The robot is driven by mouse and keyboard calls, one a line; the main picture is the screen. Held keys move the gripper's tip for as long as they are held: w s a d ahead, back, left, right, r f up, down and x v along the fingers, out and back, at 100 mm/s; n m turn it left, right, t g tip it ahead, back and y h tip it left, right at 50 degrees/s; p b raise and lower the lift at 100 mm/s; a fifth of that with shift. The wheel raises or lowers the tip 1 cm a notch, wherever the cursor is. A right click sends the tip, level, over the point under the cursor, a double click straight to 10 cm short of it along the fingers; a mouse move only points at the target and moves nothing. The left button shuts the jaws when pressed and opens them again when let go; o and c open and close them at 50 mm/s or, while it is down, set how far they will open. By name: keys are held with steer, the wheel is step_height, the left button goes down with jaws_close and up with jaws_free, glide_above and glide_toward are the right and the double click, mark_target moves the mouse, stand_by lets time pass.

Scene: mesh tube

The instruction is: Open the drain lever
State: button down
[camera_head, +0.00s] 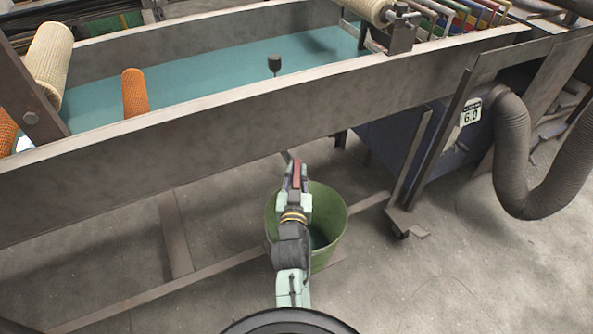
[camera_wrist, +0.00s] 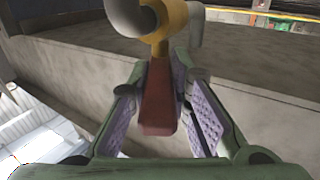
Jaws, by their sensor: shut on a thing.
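The red drain lever (camera_wrist: 158,105) is between the two padded fingers of my gripper (camera_wrist: 161,78) in the wrist view. My gripper is shut on it. The lever points from a brass valve body (camera_wrist: 165,20) toward the wrist camera, with grey pipe (camera_wrist: 125,14) beside the valve. In the head view, my gripper (camera_head: 296,183) is below the front wall of the long metal trough (camera_head: 220,127). The red lever (camera_head: 297,172) shows there as a small strip; the valve is mostly hidden.
A green bucket (camera_head: 335,212) stands on the floor below my gripper. The trough holds blue-green liquid (camera_head: 200,85) and an orange mesh tube (camera_head: 135,92). A ribbed hose (camera_head: 513,150) and a 6.0 sign (camera_head: 471,112) are at right. Frame legs (camera_head: 173,235) stand left of the bucket.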

mark_target(297, 172)
steer(key=c, duration=1.5)
jaws_free()
step_height(297, 172, up, 10)
